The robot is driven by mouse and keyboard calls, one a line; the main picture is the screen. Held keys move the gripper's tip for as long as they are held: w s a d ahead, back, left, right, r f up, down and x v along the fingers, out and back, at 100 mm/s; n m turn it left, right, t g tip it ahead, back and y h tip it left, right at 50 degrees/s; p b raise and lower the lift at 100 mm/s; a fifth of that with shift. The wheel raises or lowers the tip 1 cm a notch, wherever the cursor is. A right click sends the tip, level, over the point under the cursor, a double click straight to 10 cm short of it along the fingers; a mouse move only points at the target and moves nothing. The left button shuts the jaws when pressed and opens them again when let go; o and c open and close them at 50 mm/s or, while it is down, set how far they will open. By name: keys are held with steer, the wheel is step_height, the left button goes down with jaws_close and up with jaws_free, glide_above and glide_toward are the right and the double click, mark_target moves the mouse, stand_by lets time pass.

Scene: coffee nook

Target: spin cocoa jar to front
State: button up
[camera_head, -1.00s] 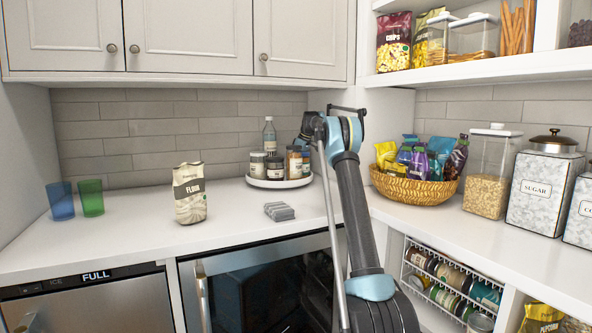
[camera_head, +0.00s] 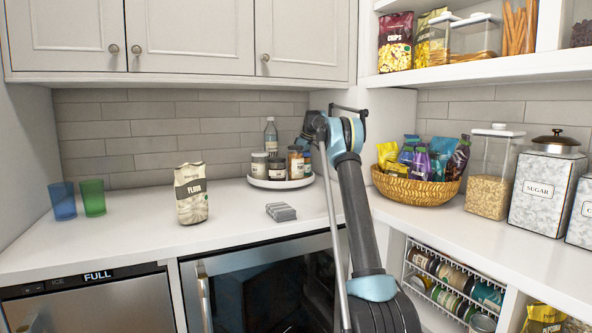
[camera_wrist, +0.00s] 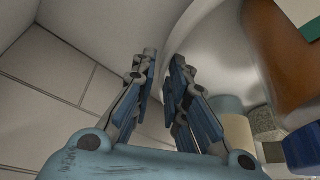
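A round white turntable (camera_head: 284,184) stands on the counter at the back corner, holding several jars and a clear bottle (camera_head: 270,137). A brown jar (camera_head: 295,161) stands at its right side; I cannot read its label, so which jar is cocoa is unclear. A pale jar (camera_head: 258,166) and a dark jar (camera_head: 277,170) stand left of it. In the wrist view, the turntable (camera_wrist: 215,62) lies just right of my gripper (camera_wrist: 163,58), whose fingertips are a little apart with nothing visible between them. Whether a finger touches the rim cannot be told. A brown object (camera_wrist: 280,55) is at upper right.
A flour bag (camera_head: 191,195), a folded grey cloth (camera_head: 281,212) and blue (camera_head: 62,201) and green (camera_head: 93,198) cups stand left on the counter. A snack basket (camera_head: 418,190) is right of my arm. The tiled wall is close behind the turntable.

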steer(key=v, duration=0.6)
steer(key=shift+d+r, duration=0.2)
steer(key=shift+r, duration=0.2)
